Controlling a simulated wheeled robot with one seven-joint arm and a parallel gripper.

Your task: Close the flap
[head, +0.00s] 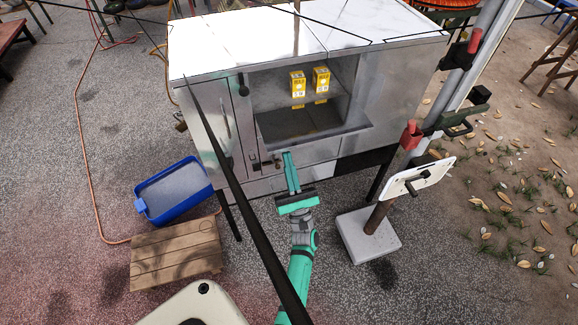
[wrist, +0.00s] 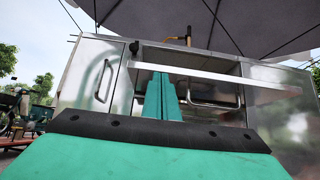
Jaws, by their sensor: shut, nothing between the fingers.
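The metal cart (head: 210,120) has an open front compartment holding two yellow boxes (head: 298,84). The flap (head: 335,140) appears to stand out from the lower edge of this opening, roughly level. In the wrist view its pale edge (wrist: 235,80) crosses the cart front, seen from below. My gripper (head: 288,156) is in front of the cart, near the left part of the flap's front edge, with teal fingers shut and empty. In the wrist view my fingertips (wrist: 161,78) overlap the flap edge; I cannot tell whether they touch it.
A blue tub (head: 173,190) and a wooden crate (head: 175,252) stand on the ground at left. A post on a pale square base (head: 368,236) with a white panel (head: 418,178) stands at right. A dark pole (head: 250,200) crosses the head view.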

